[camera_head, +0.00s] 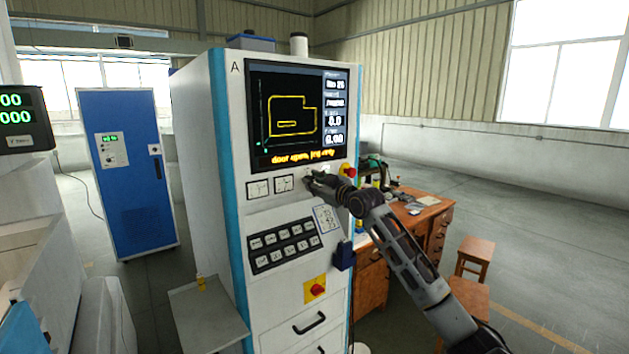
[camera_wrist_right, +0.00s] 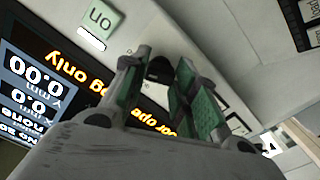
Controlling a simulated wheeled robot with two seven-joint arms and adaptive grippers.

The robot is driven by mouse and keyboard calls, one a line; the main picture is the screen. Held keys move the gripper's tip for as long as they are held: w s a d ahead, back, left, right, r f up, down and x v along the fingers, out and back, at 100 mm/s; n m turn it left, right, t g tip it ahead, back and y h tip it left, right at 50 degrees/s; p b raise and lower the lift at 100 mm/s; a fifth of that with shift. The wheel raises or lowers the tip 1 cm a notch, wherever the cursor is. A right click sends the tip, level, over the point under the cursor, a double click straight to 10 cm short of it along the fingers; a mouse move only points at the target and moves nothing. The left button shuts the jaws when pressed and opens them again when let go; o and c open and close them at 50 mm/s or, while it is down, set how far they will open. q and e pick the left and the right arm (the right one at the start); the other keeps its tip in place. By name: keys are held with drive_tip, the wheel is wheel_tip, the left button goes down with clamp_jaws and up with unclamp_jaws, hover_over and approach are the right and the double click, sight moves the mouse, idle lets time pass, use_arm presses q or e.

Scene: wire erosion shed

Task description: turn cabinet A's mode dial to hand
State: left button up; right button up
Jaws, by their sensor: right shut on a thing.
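Cabinet A (camera_head: 235,120) is a tall white cabinet with blue edges and a letter A at its top left. My right gripper (camera_head: 312,177) is at its front panel, just below the screen, and covers the mode dial in the head view. In the right wrist view, the green-padded fingers of my right gripper (camera_wrist_right: 162,72) are closed around a dark knob, the mode dial (camera_wrist_right: 159,69). The dial's pointer and its position labels cannot be read. My left gripper is in neither view.
The screen (camera_head: 290,105) reads "door open, jog only". Below are a keypad (camera_head: 285,245) and a red switch (camera_head: 317,290). A wooden desk (camera_head: 415,215) stands right.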

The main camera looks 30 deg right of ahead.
drive_tip(key=shift+f+m, duration=0.1)
drive_tip(key=shift+m, duration=0.5)
drive_tip(key=o, duration=1)
drive_tip(key=shift+s+d, duration=0.15)
drive_tip(key=shift+s, duration=0.55)
drive_tip(key=s, duration=1)
drive_tip(key=shift+s+d, duration=0.25)
drive_tip(key=shift+d, duration=0.1)
